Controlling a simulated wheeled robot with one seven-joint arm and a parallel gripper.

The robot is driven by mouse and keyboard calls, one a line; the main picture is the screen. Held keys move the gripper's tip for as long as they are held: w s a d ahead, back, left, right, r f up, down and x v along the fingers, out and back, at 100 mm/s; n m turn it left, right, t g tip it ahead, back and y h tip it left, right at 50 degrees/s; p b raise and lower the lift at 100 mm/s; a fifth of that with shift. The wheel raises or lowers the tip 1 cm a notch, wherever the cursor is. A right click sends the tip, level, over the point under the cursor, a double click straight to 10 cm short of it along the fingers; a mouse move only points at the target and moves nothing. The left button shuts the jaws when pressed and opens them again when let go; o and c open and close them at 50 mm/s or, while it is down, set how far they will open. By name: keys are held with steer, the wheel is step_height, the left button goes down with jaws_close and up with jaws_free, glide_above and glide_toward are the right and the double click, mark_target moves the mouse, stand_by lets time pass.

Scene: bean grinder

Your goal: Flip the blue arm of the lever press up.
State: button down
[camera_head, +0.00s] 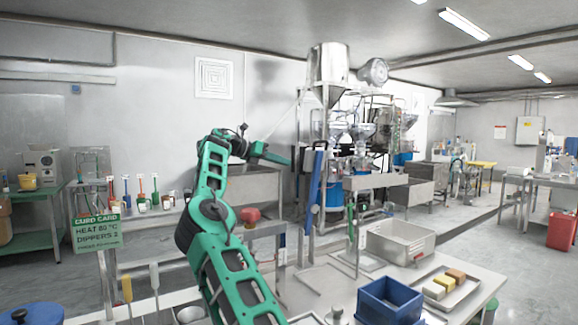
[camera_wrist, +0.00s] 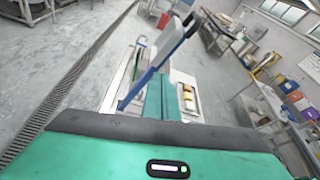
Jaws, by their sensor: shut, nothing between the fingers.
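The blue arm (camera_head: 314,185) of the lever press is a long bar. In the head view it stands nearly upright, leaning slightly, just right of my gripper. In the wrist view the blue arm (camera_wrist: 160,70) runs slantwise from lower left to upper right, close to my fingers. My gripper (camera_head: 288,161) points right, level with the upper part of the bar. Its green fingers (camera_wrist: 167,97) are together and hold nothing. Whether they touch the bar cannot be told. The press's base and pivot are hard to make out.
A steel table (camera_head: 340,283) in front carries a metal basin (camera_head: 400,240), a blue crate (camera_head: 390,300) and a tray (camera_head: 470,291) with several blocks. A steel trough (camera_head: 255,190) lies behind my arm. Tall steel machinery (camera_head: 328,70) stands behind the bar. A green sign (camera_head: 97,232) stands at left.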

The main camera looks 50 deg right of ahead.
steer(key=shift+w+a, duration=0.25)
steer(key=shift+a, duration=0.1)
steer(key=c, duration=2.1)
jaws_free()
steer(key=shift+w+a, duration=0.1)
steer(key=o, duration=0.3)
steer(key=shift+r, duration=0.15)
steer(key=s+d+r+m+h, duration=0.2)
steer(key=s+d+r+h, duration=0.25)
steer(key=s+r, duration=0.25)
steer(key=x, duration=1)
steer(key=shift+d+f, duration=0.2)
steer(key=shift+f, duration=0.2)
jaws_close()
